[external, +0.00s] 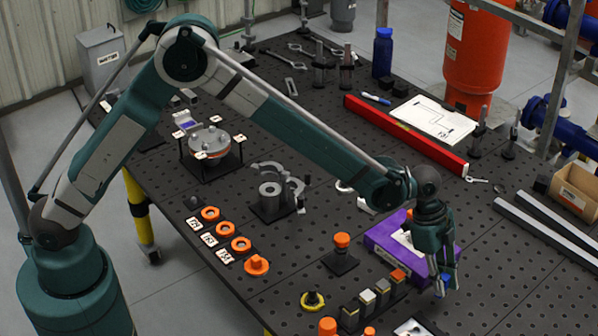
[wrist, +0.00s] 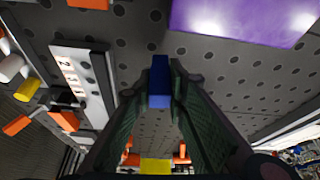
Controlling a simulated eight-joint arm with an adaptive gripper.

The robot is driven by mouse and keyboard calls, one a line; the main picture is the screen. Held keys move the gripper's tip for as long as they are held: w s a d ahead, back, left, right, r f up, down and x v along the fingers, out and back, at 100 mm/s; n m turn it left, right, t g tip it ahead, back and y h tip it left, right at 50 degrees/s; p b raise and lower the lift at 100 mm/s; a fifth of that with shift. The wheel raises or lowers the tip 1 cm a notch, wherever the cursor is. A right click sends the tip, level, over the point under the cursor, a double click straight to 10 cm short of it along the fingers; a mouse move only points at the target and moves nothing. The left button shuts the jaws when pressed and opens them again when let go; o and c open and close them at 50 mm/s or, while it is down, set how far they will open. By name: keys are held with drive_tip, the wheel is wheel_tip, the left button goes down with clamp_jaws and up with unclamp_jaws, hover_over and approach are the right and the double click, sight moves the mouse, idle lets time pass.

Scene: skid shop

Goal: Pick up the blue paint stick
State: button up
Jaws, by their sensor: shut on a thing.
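The blue paint stick (wrist: 159,88) is a short blue bar between my fingertips in the wrist view. My gripper (wrist: 160,100) is shut on it, with a dark green finger on each side. In the external view my gripper (external: 441,284) points down at the right, just in front of the purple box. A small patch of blue (external: 449,281) shows at its fingers there. The lower end of the stick and its height above the table are hard to tell.
The purple box (external: 382,240) lies beside my gripper. A row of capped blocks (external: 367,301) stands to its left. An orange-topped post (external: 341,248) is farther left. A red level (external: 405,135) lies behind. The perforated black table (external: 500,265) is clear on the right.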

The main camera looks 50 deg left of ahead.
sight(445, 277)
wheel_tip(445, 277, up, 7)
drive_tip(key=shift+r, duration=0.2)
